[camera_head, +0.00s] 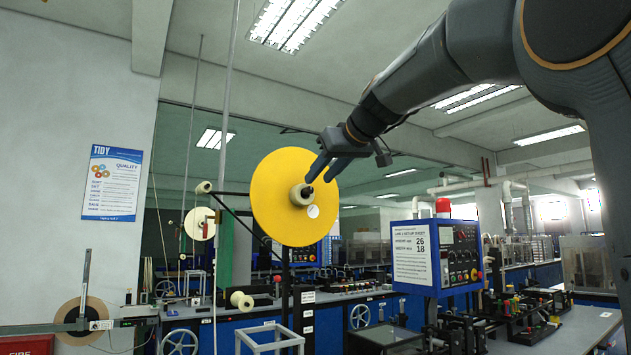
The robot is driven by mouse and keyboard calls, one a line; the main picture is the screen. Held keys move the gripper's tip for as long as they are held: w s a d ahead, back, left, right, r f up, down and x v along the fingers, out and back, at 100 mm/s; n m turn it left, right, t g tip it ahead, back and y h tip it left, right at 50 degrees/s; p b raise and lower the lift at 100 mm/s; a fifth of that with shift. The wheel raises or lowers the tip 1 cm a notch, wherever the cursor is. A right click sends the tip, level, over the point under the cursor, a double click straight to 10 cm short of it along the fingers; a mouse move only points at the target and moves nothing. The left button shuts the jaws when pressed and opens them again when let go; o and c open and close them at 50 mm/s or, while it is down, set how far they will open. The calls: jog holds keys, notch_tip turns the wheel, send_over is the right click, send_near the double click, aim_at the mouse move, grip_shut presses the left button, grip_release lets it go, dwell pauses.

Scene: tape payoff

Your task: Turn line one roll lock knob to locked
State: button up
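A large yellow disc (275,215) stands upright on a dark post in the middle of the view. A cream hub (297,196) sticks out at its centre, with a small black knob (308,191) at its front end. My gripper (319,180) reaches in from the upper right, its two dark fingers pointing down and left. The fingers are apart, with a gap between their tips. The left fingertip overlaps the knob's upper edge in the picture; I cannot tell if it touches. No lock marking on the knob is readable.
A blue control box (435,255) with a red lamp (443,206) stands right of the disc. A smaller cream reel (200,223) and guide rollers sit to the left. A tan tape roll (82,320) is at lower left. Benches with machine parts fill the lower right.

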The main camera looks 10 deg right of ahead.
aim_at(311, 188)
jog(key=shift+p+x, duration=0.6)
jog(key=shift+x, duration=1.6)
jog(key=shift+c, duration=0.3)
grip_shut()
